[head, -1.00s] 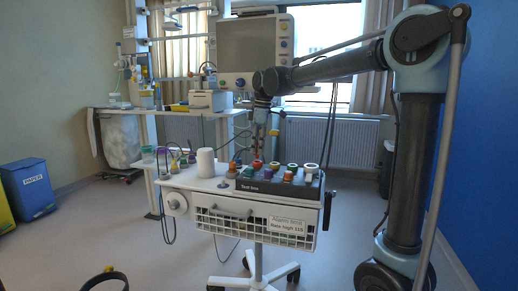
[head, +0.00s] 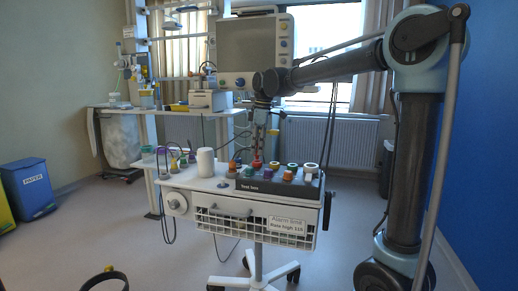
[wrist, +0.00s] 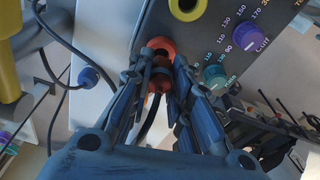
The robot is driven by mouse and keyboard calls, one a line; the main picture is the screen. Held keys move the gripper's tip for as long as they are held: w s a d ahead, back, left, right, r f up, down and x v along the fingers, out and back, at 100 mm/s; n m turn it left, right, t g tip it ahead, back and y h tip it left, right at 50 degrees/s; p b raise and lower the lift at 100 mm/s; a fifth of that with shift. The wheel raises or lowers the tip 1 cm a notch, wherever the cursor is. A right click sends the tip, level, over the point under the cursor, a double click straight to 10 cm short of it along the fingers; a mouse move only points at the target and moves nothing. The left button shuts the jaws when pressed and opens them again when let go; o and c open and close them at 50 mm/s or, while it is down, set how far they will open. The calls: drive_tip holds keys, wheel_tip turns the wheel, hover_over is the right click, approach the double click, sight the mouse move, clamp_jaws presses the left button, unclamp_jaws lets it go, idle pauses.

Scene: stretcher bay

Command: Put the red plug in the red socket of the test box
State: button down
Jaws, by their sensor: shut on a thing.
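The dark test box (head: 277,188) stands on the white trolley top, with a row of coloured sockets and knobs. Its red socket (head: 257,163) is at the left end of the back row; in the wrist view it shows as a red ring (wrist: 160,43) at the panel's edge. My gripper (head: 258,149) points down just above it. In the wrist view my gripper (wrist: 159,76) is shut on the red plug (wrist: 157,86), with a dark cable trailing from it. The plug lines up close to the red ring; the fingers hide whether its tip is inside.
A yellow socket (wrist: 187,6), a purple knob (wrist: 248,35) and a green knob (wrist: 214,76) are on the panel nearby. A white cylinder (head: 206,162) and several coloured plugs with cables stand left of the box. A monitor (head: 245,38) is behind.

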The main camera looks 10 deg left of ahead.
drive_tip(key=shift+f, duration=1.1)
drive_tip(key=c, duration=1.4)
unclamp_jaws()
